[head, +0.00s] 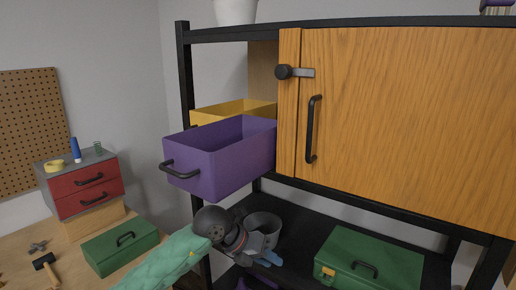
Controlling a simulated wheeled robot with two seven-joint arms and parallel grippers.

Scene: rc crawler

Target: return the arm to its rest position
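My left arm (165,262), in a pale green sleeve, comes in from the bottom left. Its dark wrist leads to my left gripper (268,256), which is low in front of the black rack's lower shelf. The gripper is small and partly hidden by the wrist, so I cannot tell whether its fingers are open or shut. It is below the purple bin and overlaps the grey round pot (265,224) in the picture; I cannot tell whether they touch. My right gripper is not in view.
The purple bin (222,160) juts out from the black rack (186,80), with a yellow bin (235,108) behind it. A wooden door (400,120) is at the right. A green case (370,258) is on the lower shelf. A workbench (75,255) at left holds another green box (120,246).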

